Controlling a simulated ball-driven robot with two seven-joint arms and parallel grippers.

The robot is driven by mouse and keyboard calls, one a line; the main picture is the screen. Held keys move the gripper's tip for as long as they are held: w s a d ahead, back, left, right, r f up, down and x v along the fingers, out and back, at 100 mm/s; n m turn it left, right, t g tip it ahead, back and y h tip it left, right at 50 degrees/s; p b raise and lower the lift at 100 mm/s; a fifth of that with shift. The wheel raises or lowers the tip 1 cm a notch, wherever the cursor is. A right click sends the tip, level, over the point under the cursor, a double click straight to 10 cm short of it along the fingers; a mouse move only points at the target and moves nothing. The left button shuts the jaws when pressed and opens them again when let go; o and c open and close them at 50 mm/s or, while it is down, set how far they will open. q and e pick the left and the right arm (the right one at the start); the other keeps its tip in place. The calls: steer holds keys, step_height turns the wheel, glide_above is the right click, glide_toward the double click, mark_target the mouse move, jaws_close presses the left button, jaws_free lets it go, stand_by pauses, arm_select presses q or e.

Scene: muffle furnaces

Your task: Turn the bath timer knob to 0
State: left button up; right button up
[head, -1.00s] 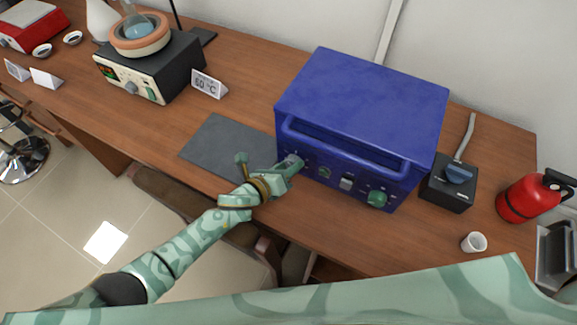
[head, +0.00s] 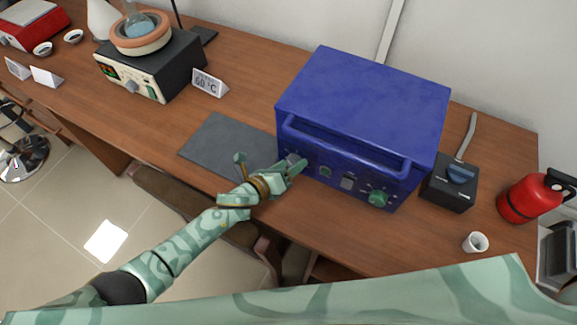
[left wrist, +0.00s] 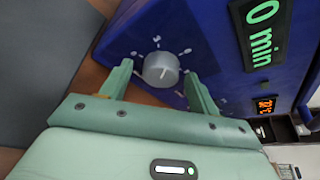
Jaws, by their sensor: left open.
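The timer knob (left wrist: 160,70) is a round grey dial on the blue box's front panel. It has a light pointer line and pale marks around it, too small to read. A dark label with green letters ending in "0 min" (left wrist: 262,32) is beside it. In the left wrist view, my left gripper (left wrist: 158,80) is open, with one finger on each side of the knob; I cannot tell whether they touch it. In the head view, my left gripper (head: 298,166) is at the left end of the blue box's (head: 365,95) front and partly hides the knob. My right gripper is not in view.
A green knob (head: 378,198) and a switch (head: 347,183) are further right on the panel, below a protruding blue handle bar (head: 345,145). A grey mat (head: 225,145) lies to the left. A black box (head: 450,185), a white cup (head: 475,242) and a red extinguisher (head: 530,198) are at right.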

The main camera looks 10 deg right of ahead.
mark_target(298, 151)
arm_select(q)
step_height(298, 151, up, 4)
steer(key=p, duration=0.2)
steer(key=shift+p, duration=0.3)
steer(key=s+a+r+p, duration=0.1)
steer(key=s+r+p, duration=0.4)
steer(key=s+r, duration=0.4)
steer(key=s, duration=0.5)
steer(key=shift+a+p, duration=0.25)
steer(key=shift+p, duration=0.15)
